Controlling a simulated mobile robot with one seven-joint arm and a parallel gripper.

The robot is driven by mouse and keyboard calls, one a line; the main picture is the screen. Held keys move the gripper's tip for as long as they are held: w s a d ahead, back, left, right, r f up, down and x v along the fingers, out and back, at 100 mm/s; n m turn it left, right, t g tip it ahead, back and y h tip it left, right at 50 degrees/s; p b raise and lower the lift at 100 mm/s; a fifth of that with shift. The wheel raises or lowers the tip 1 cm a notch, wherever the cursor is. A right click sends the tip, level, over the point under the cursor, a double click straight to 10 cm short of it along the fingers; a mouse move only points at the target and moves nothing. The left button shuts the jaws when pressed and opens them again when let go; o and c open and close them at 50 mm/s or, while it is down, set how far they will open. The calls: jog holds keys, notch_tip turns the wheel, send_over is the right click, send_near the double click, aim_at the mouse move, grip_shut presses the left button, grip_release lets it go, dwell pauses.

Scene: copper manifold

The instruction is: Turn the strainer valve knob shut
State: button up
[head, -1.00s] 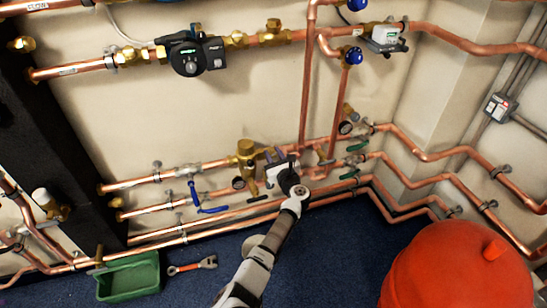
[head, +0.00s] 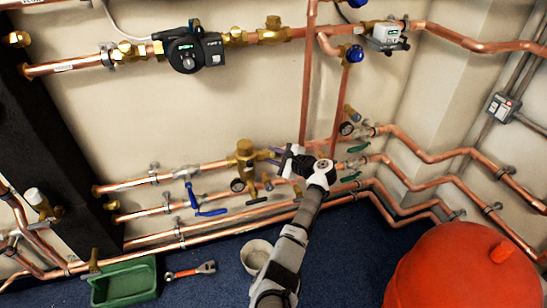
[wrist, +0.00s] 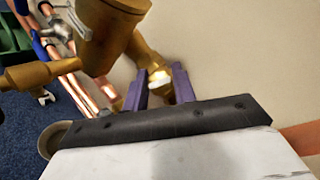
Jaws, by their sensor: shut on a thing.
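The brass strainer body (head: 245,158) stands on the copper pipe at the lower middle of the head view. It looms large at the upper left of the wrist view (wrist: 108,35). My gripper (head: 276,153) reaches its right side from the right. In the wrist view, my two purple fingers (wrist: 161,88) stand on either side of a brass knob (wrist: 159,73) with a bright end, and are shut on it. Most of the knob is hidden behind the fingers in the head view, so its turn angle cannot be told.
Pipes run close beneath. A green tray (head: 125,284), a pale bowl (head: 257,254) and a red tank (head: 455,270) stand on the blue floor.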

jog(key=shift+n+g, duration=1.3)
jog(key=shift+n, duration=0.7)
jog(key=o, duration=1)
jog(key=v, duration=1.3)
jog(key=shift+s+d+r, duration=0.15)
jog(key=shift+d+r, duration=0.05)
jog(key=shift+r, duration=0.15)
